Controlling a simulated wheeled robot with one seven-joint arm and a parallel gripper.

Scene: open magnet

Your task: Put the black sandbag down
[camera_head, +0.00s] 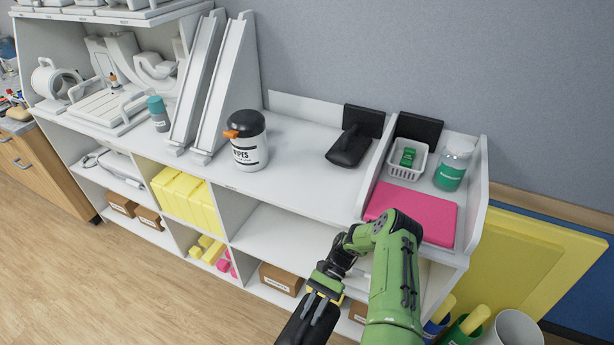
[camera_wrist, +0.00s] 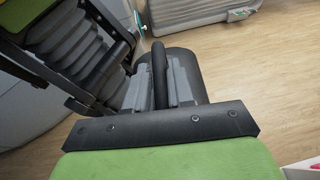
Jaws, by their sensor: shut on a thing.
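My gripper (camera_head: 318,303) is low at the bottom centre of the head view, in front of the white shelf unit. It is shut on the black sandbag (camera_head: 297,328), which hangs over the wood floor and is cut off by the frame's lower edge. In the wrist view the grey fingers of my gripper (camera_wrist: 160,82) pinch a black upright strap or edge. The dark rounded body of the black sandbag (camera_wrist: 186,62) shows behind the fingers, with the floor below. Its underside is hidden.
The shelf unit's white top (camera_head: 290,165) has clear space between the wipes tub (camera_head: 248,140) and a black object (camera_head: 350,147). A pink pad (camera_head: 412,208) and white basket (camera_head: 408,160) lie to the right. A pale padded thing (camera_wrist: 200,12) stands beyond the sandbag.

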